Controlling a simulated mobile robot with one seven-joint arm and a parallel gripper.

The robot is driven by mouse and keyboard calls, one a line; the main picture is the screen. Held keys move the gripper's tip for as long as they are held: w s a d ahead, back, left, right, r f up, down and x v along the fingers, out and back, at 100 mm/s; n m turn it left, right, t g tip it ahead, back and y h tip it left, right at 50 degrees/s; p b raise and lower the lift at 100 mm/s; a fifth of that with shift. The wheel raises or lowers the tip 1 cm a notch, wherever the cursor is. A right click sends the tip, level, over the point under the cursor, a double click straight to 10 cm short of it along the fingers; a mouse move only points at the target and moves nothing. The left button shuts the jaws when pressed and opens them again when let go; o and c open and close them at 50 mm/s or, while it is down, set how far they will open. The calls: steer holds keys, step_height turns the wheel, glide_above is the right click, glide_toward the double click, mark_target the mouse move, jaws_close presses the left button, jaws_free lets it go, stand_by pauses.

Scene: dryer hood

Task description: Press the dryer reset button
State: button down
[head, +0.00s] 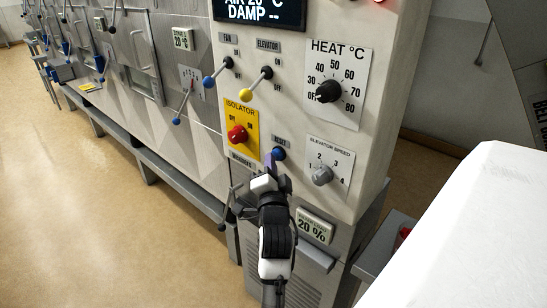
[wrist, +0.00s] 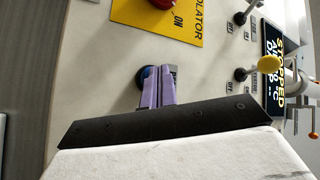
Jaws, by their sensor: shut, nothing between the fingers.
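The blue reset button (head: 279,153) sits on the cream control panel under a small RESET label, right of the yellow isolator plate. My gripper (head: 268,160) is shut and empty, its purple fingertips just left of the button in the head view. In the wrist view my gripper's fingers (wrist: 158,72) point at the panel and cover most of the reset button (wrist: 148,72). I cannot tell whether the fingertips touch it.
The red isolator knob (head: 238,135) is close above left. The grey elevator speed knob (head: 322,175) is right. Fan lever (head: 210,80) and yellow-tipped elevator lever (head: 246,95) stick out above. The black heat knob (head: 328,91) is upper right. The display (wrist: 275,60) reads STOPPED.

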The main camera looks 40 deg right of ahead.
steer(key=shift+d, duration=0.35)
steer(key=shift+a, duration=0.15)
stand_by(0.4)
steer(key=shift+s+a+p, duration=0.1)
steer(key=shift+a+p, duration=0.3)
steer(key=shift+a, duration=0.65)
steer(key=shift+a, duration=0.1)
steer(key=shift+s+a+p, duration=0.2)
steer(key=shift+a+p, duration=0.75)
steer(key=shift+a, duration=1.45)
